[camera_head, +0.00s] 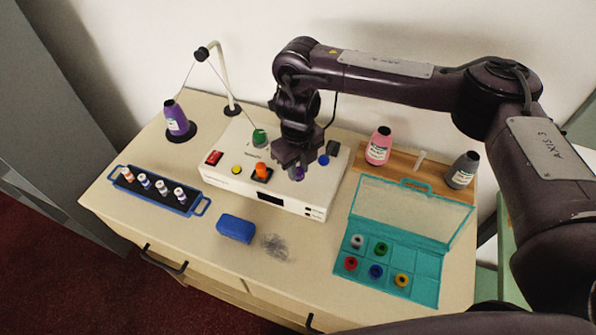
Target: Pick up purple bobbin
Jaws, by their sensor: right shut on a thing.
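The purple bobbin (299,173) shows as a small purple patch between the finger tips of my right gripper (297,166). My right gripper points down over the right part of the white machine (225,168) and is shut on the bobbin. The fingers hide most of the bobbin, and I cannot tell whether it touches the machine. A teal case (428,272) with its clear lid open stands at the right and holds several other bobbins, among them red, green, blue and yellow ones. My left gripper is not in view.
A purple thread cone (175,119) stands at the back left beside a white thread stand (222,72). A blue tray (139,188) holds several small spools. A blue block (236,228) and a grey thread tangle (276,246) lie in front. Pink (378,147) and grey (462,171) cones stand at the back right.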

